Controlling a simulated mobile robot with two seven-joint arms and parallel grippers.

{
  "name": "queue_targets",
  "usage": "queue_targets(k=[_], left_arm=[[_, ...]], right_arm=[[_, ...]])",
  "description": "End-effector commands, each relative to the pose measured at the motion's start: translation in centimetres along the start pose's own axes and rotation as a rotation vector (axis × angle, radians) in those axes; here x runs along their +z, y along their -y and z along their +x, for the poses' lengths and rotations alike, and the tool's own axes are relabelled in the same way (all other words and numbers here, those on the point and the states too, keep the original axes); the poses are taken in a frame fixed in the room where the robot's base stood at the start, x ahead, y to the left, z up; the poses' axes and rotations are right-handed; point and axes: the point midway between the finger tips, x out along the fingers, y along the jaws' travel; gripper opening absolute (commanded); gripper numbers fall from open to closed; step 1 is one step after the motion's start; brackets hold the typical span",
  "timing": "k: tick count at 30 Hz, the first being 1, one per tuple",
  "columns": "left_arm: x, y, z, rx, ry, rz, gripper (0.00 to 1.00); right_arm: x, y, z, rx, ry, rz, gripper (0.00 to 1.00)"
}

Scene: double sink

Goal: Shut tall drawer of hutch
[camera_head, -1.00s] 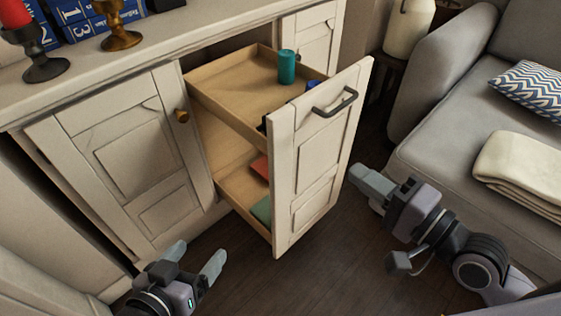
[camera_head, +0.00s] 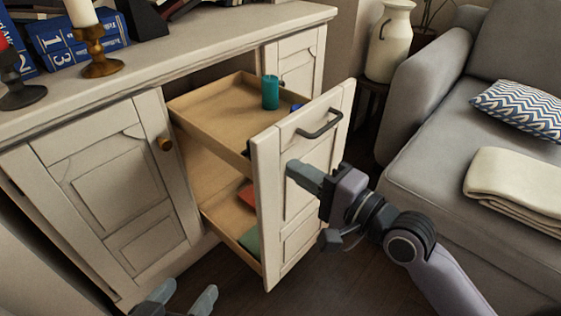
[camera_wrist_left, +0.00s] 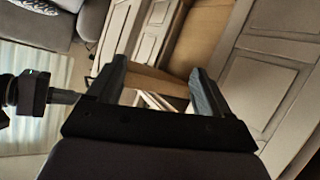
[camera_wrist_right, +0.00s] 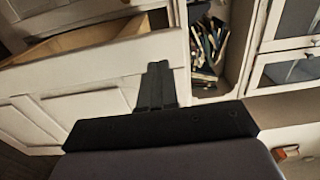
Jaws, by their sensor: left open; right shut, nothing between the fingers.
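The tall drawer (camera_head: 268,200) of the white hutch (camera_head: 105,185) is pulled well out, its front panel standing away from the cabinet face. It has a dark bar handle (camera_head: 320,124) near the top and wooden trays inside. My right gripper (camera_head: 296,170) is shut and empty, its fingertips at the outer face of the drawer front below the handle; I cannot tell for sure whether they touch. In the right wrist view the shut fingers (camera_wrist_right: 156,75) overlap the pale panel. My left gripper (camera_head: 183,300) is open and empty, low in front of the left door; its fingers also show in the left wrist view (camera_wrist_left: 157,85).
A teal cylinder (camera_head: 270,92) stands in the upper tray; red and green items lie in the lower one. A grey sofa (camera_head: 445,150) bounds the right side. Dark floor (camera_head: 215,275) lies in front.

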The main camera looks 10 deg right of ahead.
Motion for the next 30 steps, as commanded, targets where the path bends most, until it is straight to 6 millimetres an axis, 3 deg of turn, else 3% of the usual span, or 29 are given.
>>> queue_targets(k=[3,10,30], left_arm=[[0.5,-0.1,0.3,0.013,-0.001,-0.017,0.8],[0.6,-0.7,0.7,0.042,-0.006,-0.045,0.8],[-0.5,-1.0,0.7,0.051,-0.026,-0.045,0.8]], right_arm=[[0.0,-0.1,1.9,-0.004,0.0,0.0,0.0],[0.0,-0.1,4.2,-0.001,0.0,0.0,0.0],[0.0,0.1,5.3,0.0,0.001,0.001,0.0]])
